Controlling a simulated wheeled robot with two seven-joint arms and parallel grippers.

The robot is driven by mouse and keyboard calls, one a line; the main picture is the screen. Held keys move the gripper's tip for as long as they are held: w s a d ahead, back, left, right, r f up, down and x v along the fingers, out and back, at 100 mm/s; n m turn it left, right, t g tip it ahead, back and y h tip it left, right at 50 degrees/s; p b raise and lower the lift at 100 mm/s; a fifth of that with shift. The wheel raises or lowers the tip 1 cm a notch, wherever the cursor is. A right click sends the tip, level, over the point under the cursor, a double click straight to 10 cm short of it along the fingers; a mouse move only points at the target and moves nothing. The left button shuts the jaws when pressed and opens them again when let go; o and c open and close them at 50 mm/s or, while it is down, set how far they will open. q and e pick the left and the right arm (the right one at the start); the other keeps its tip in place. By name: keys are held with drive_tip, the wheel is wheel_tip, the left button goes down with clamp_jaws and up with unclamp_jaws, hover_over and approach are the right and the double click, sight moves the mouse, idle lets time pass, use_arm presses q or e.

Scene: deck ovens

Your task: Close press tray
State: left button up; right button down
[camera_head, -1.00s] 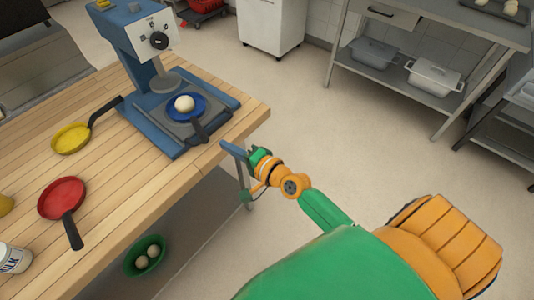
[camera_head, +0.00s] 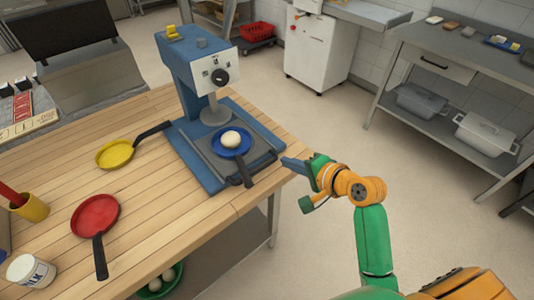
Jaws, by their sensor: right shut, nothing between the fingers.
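The blue press (camera_head: 190,75) stands on the wooden table, with its round pressing plate (camera_head: 215,117) above the rear of its base. Its grey tray (camera_head: 262,161) extends forward from under the press head. A blue pan (camera_head: 219,151) with a white dough ball (camera_head: 231,139) rests on the tray, its dark handle pointing toward the front. My right gripper (camera_head: 287,162) is shut and empty at the table's right edge, just right of the tray. Its fingers point left toward the tray; I cannot tell whether they touch it. My left gripper is out of view.
A yellow pan (camera_head: 115,154) and a red pan (camera_head: 95,214) lie on the table (camera_head: 160,205), left of the press. A milk container (camera_head: 31,271) stands at the front left. A green bowl (camera_head: 165,284) with dough balls is below. Open floor lies to the right, before a shelf (camera_head: 450,130).

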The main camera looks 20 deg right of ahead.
sight(262, 155)
drive_tip(key=x, duration=0.9)
drive_tip(key=shift+f+b, duration=0.2)
drive_tip(key=shift+b, duration=0.15)
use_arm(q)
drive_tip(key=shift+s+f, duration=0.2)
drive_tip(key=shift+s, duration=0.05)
use_arm(e)
drive_tip(key=shift+r, duration=0.1)
drive_tip(key=shift+s, duration=0.15)
